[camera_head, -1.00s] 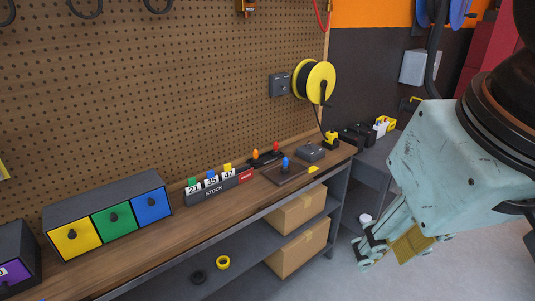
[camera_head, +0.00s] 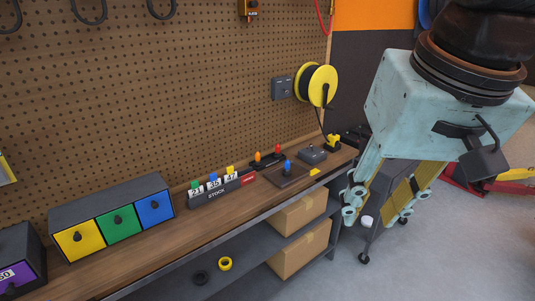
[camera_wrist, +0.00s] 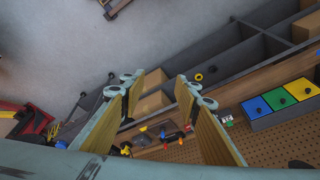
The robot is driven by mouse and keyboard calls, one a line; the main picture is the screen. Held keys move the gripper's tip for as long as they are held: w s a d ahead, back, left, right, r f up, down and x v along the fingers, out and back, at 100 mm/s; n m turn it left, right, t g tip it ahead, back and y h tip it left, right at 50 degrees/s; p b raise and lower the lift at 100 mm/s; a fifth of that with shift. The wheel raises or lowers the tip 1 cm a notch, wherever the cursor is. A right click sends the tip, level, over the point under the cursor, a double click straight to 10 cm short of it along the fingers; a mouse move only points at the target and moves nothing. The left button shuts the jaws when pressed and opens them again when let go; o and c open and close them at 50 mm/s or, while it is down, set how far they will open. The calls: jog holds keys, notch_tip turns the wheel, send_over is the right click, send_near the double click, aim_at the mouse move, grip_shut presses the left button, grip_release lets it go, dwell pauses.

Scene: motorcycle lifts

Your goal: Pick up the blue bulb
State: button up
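The blue bulb (camera_head: 287,165) stands upright on a dark brown board (camera_head: 272,175) on the workbench, near its front edge.
A black holder with an orange bulb (camera_head: 257,157) and a red bulb (camera_head: 278,149) stands behind the board. A grey box (camera_head: 312,154) is to the right, a stock rack (camera_head: 215,194) to the left. The pegboard (camera_head: 170,90) rises behind the bench.

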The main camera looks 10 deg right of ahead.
jog(key=w+r+m+g+p, duration=0.1)
jog(key=w+r+m+p, duration=0.15)
jog(key=w, duration=0.65)
jog(key=w+r+m+p, duration=0.2)
jog(key=w+r+m, duration=0.1)
jog(key=w, duration=0.6)
jog(key=m+g+p, duration=0.3)
jog(key=m+p, duration=0.9)
jog(key=m, duration=0.2)
send_over(288, 161)
notch_tip(288, 161, down, 22)
jog(key=shift+f, duration=0.2)
jog(key=shift+f, duration=4.2)
